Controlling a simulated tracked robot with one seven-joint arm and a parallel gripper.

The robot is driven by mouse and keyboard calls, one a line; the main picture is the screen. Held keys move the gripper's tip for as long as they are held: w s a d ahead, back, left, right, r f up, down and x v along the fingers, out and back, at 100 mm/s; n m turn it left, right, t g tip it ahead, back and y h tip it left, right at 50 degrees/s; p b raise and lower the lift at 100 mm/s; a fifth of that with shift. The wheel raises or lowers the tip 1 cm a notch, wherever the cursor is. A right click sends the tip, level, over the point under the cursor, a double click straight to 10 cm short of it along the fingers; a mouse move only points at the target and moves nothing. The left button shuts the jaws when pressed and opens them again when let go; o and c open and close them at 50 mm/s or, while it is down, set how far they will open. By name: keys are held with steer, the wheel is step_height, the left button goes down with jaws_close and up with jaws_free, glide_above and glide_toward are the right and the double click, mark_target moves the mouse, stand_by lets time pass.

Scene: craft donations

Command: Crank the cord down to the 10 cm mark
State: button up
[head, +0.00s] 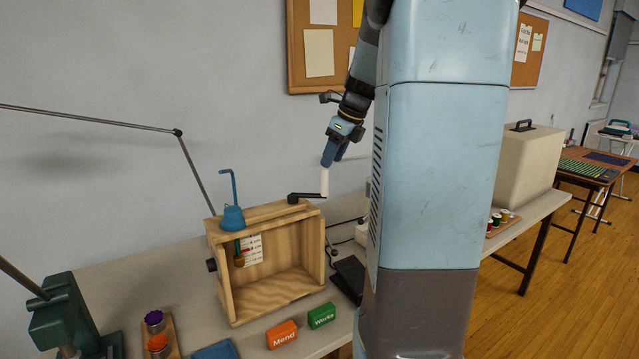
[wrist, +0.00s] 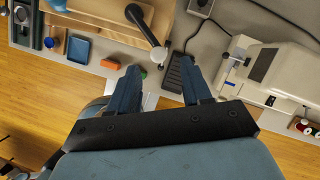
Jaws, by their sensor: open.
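An open-fronted wooden box (head: 268,293) stands on the table. On its top right is a crank with a black arm (head: 305,196) and an upright white handle (head: 325,183). The crank arm (wrist: 144,25) also shows in the wrist view, its pale handle end (wrist: 159,55) lying ahead of the gap between my fingers. A marked white card (head: 252,248) is inside the box, with a small brown and green hanging piece (head: 239,259) before it; its marks are too small to read. My gripper (head: 327,162) is open, right above the handle; contact cannot be told. Both fingers show in the wrist view (wrist: 160,75).
A blue funnel-shaped piece with a bent rod (head: 232,217) stands on the box's top left. Orange (head: 282,334) and green (head: 321,316) blocks lie in front. A black pedal (head: 348,277) lies right of the box. A green lamp base (head: 66,318) stands at left.

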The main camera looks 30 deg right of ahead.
mark_target(322, 194)
steer(key=x, duration=0.9)
steer(key=shift+c, duration=0.4)
jaws_close()
